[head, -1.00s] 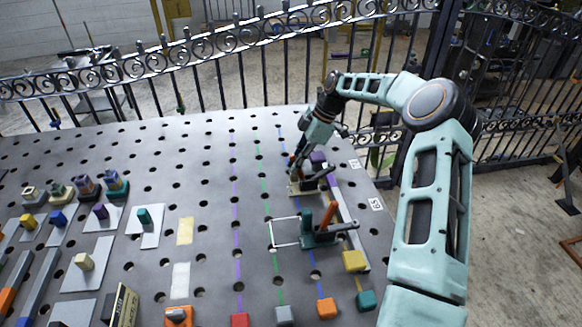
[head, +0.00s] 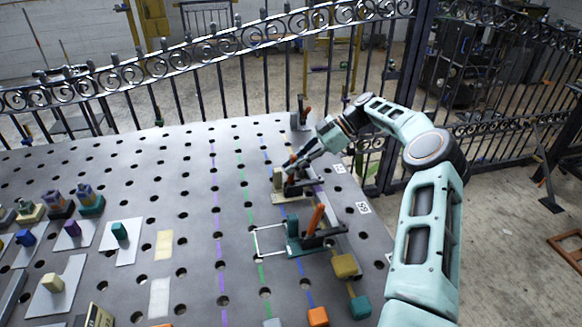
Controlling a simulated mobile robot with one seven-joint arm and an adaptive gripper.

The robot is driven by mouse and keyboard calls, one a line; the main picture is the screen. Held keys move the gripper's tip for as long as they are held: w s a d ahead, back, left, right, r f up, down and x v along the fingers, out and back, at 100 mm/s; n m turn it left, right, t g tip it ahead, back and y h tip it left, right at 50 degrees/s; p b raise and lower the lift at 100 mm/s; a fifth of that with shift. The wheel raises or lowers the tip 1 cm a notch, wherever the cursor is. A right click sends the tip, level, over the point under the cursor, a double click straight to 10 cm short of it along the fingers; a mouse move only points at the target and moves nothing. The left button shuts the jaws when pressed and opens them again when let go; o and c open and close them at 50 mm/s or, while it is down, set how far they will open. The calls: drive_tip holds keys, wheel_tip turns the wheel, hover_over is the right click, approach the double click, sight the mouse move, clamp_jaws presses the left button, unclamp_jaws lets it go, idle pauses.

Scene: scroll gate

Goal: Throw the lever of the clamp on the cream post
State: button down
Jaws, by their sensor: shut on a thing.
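The clamp (head: 298,188) on the cream post (head: 278,178) sits on a cream base toward the back right of the grey perforated table. Its orange lever (head: 291,159) shows only in part beside my fingers. My gripper (head: 295,167) reaches down from the upper right and is shut on this lever; the fingers hide much of it. The exact contact is too small to see.
A clamp on a teal post (head: 293,234) with an upright orange lever (head: 316,219) stands nearer. Another clamp (head: 300,116) stands at the table's back edge. Yellow (head: 344,265) and teal (head: 360,307) blocks lie at front right. A fence runs behind.

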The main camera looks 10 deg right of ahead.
drive_tip(key=c, duration=1.9)
unclamp_jaws()
drive_tip(key=shift+c, duration=0.2)
drive_tip(key=v, duration=0.7)
drive_tip(key=shift+d, duration=0.25)
drive_tip(key=shift+r, duration=0.15)
